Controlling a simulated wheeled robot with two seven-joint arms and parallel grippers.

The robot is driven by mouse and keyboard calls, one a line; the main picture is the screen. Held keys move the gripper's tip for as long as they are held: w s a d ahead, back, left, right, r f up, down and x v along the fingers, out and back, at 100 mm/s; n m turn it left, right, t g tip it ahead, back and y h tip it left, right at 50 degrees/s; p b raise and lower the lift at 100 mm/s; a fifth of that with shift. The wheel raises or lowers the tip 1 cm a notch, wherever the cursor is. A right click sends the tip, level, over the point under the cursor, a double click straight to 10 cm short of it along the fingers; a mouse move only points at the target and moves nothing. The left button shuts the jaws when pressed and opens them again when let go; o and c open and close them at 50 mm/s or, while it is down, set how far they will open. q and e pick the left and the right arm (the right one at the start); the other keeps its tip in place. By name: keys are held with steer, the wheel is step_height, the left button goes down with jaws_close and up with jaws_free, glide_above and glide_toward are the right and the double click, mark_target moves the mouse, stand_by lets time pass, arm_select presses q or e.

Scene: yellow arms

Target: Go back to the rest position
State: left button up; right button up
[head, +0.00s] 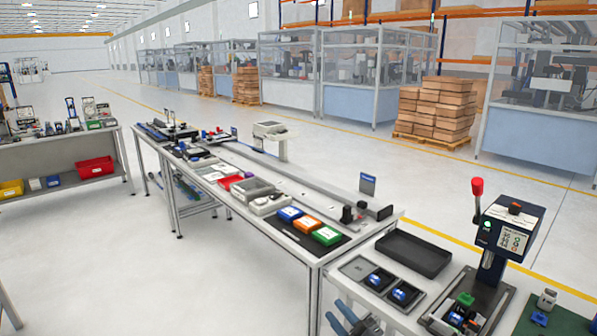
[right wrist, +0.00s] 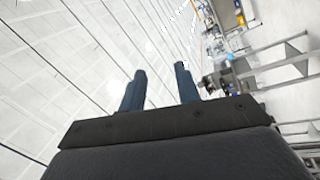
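The task names no object, only my arms. My right gripper (head: 341,314) shows at the bottom edge of the head view, with its two blue fingers pointing up beside the near workbench's left end. In the right wrist view the same gripper (right wrist: 160,70) has its fingers apart with nothing between them, so it is open and empty. Beyond the fingers are the pale ceiling or wall and part of the hall, seen tilted. My left gripper is not in view.
A near bench carries a black tray (head: 414,253), dark holders with blue parts (head: 378,281) and a red-knobbed press (head: 490,240). A long table with blue, orange and green boxes (head: 308,223) stands behind. The floor (head: 150,270) at left is clear.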

steer(key=s+d+f+m+g+h, duration=0.25)
steer(key=s+f+m+h, duration=0.2)
steer(key=f, duration=0.45)
steer(key=s+d+f+m+g+h, duration=0.1)
steer(key=s+d+f+m+h, duration=0.3)
steer(key=f, duration=0.4)
steer(key=s+d+f+m+g+h, duration=0.2)
steer(key=f+m+h, duration=0.3)
steer(key=f, duration=0.4)
steer(key=s+a+f+m+g+y, duration=0.1)
steer(key=s+f+g, duration=0.4)
steer(key=s, duration=0.7)
steer(key=s+a+f+m+g+y, duration=0.1)
steer(key=s+f+m+g, duration=0.3)
steer(key=s+f, duration=0.5)
steer(key=s+g, duration=0.1)
steer(key=s, duration=0.2)
steer(key=shift+s+a+f, duration=0.15)
steer(key=shift+s+a, duration=0.15)
steer(key=shift+a, duration=0.05)
steer(key=shift+y, duration=0.25)
